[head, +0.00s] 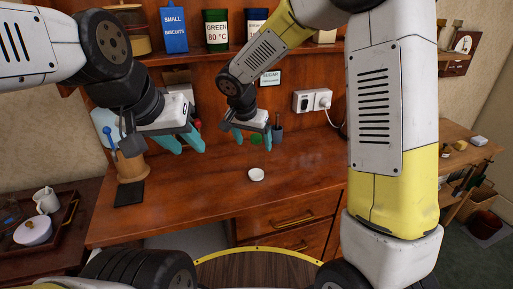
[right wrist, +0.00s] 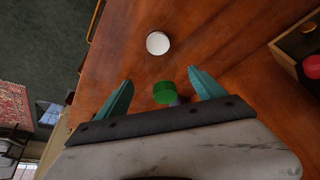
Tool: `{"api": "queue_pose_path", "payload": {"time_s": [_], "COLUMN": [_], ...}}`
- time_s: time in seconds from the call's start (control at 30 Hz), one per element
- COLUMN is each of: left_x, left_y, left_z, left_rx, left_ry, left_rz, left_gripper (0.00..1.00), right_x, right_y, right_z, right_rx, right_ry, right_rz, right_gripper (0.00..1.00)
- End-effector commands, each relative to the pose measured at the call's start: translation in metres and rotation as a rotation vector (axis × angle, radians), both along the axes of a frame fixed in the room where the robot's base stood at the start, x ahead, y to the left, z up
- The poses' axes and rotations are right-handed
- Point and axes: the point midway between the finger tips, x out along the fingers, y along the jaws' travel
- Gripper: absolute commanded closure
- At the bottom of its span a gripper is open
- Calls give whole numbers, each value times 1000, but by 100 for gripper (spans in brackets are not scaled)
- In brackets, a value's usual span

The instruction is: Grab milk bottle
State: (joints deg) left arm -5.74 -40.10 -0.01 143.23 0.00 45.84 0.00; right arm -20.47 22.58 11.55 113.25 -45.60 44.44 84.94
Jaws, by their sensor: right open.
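A green round cap (right wrist: 165,92) shows between the teal fingers of my right gripper (right wrist: 160,78) in the right wrist view. A bluish-grey bit shows beside it; the rest of its body is hidden, so I cannot tell if it is the milk bottle. The green also shows in the head view (head: 256,138), behind my right gripper (head: 252,140), which is open and low over the desk. I cannot tell whether the fingers touch it. My left gripper (head: 184,146) has its fingers apart, empty, above the desk's left part.
A small white round dish (head: 256,175) sits on the wooden desk (head: 300,170). A dark cup (head: 277,133) stands at the back. A tray (head: 68,212) with a white jug (head: 46,200) and lidded bowl (head: 33,231) is at left. Tins stand on the shelf above.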

Motion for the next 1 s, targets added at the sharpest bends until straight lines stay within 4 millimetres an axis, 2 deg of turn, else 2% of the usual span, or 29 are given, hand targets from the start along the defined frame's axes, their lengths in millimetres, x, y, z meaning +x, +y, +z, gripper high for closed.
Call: {"api": "queue_pose_path", "payload": {"time_s": [0.53, 0.87, 1.0], "left_x": [0, 0, 0], "left_y": [0, 0, 0], "left_z": [0, 0, 0], "left_rx": [0, 0, 0], "left_ry": [0, 0, 0], "left_rz": [0, 0, 0], "left_gripper": [64, 64, 64], "right_x": [27, 30, 30], "right_y": [-8, -10, -10], "right_z": [-64, -71, -71], "right_rx": [-1, 0, 0], "right_ry": [3, 0, 0], "right_rz": [-3, -3, -3], "right_gripper": [21, 21, 49]}}
